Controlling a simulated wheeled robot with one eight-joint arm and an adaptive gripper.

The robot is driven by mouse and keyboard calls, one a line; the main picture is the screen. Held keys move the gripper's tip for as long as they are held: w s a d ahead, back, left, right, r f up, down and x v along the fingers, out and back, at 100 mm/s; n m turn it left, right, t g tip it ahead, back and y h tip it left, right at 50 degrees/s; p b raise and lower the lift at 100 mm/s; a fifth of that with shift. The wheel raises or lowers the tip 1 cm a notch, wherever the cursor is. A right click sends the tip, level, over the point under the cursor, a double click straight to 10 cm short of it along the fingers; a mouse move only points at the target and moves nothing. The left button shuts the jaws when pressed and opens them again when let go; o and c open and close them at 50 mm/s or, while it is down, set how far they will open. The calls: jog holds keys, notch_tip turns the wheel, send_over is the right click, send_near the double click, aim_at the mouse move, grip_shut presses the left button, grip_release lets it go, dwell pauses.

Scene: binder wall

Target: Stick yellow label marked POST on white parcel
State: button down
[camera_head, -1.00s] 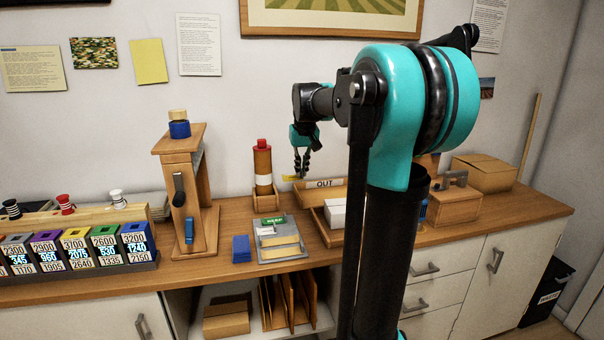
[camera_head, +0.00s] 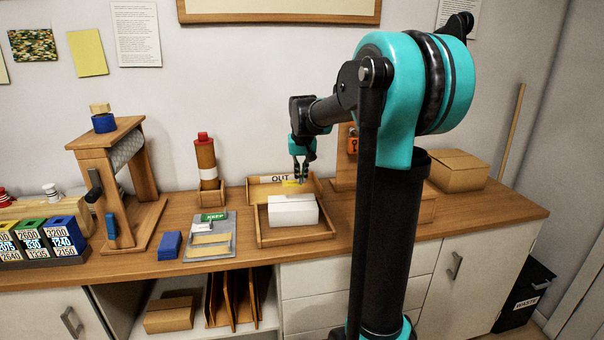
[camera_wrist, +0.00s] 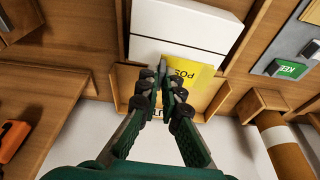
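My gripper (camera_head: 303,178) is over the back of the wooden OUT tray, its fingers pointing down. In the wrist view its fingertips (camera_wrist: 166,85) are closed together on the yellow label (camera_wrist: 192,73), which reads POST. The label also shows as a small yellow strip beside the fingertips in the head view (camera_head: 291,182). The white parcel (camera_head: 292,213) lies in the tray just in front of and below the gripper. In the wrist view the parcel (camera_wrist: 185,28) has a bare white face, and the label overlaps its near edge; I cannot tell whether they touch.
The OUT tray (camera_head: 326,231) has raised wooden walls around the parcel. A red-capped bottle (camera_head: 206,160) in a wooden holder and a grey tray with a green KEEP label (camera_head: 213,217) stand to the left. A cardboard box (camera_head: 457,172) is at the right.

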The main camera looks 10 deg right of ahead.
dwell(0.3)
jog(key=shift+f, duration=3.35)
jog(key=c, duration=1.6)
grip_release()
jog(key=shift+c, duration=0.2)
jog(key=shift+r, duration=0.1)
jog(key=v, duration=1.1)
jog(key=shift+s+r, duration=0.2)
jog(key=shift+r, duration=0.2)
